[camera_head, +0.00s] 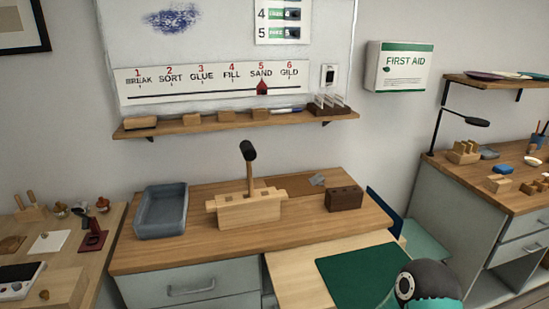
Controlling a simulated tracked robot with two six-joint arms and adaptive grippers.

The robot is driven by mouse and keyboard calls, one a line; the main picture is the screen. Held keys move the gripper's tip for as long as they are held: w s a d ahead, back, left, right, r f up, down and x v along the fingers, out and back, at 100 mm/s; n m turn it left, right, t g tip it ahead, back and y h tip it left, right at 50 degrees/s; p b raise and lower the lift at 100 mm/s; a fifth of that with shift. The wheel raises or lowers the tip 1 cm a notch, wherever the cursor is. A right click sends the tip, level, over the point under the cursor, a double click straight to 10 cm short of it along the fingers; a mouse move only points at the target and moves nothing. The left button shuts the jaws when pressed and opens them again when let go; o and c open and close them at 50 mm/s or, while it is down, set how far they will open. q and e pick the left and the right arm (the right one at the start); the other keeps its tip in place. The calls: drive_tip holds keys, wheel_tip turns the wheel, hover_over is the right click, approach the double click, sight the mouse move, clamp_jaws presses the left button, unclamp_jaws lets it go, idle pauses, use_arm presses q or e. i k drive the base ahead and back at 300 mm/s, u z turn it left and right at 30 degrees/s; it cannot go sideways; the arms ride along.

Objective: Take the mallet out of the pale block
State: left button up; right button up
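The mallet (249,168) stands upright in the pale block (249,208) on the wooden bench top in the middle. Its black head is at the top and its wooden handle goes down to the block's upper side. The lower end of the handle is hidden by the block. Neither of my grippers shows in the head view. A dark, rounded part with teal at the bottom right looks like part of my own arm, well apart from the mallet.
A grey tray (161,211) stands left of the block, and a dark brown block (344,198) with holes stands right of it. A small grey piece (317,180) lies behind. A green mat (352,274) is in front. A shelf (232,123) runs along the wall behind the mallet.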

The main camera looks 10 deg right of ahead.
sight(249, 153)
drive_tip(key=u, duration=0.25)
drive_tip(key=i, duration=0.9)
drive_tip(key=u, duration=0.4)
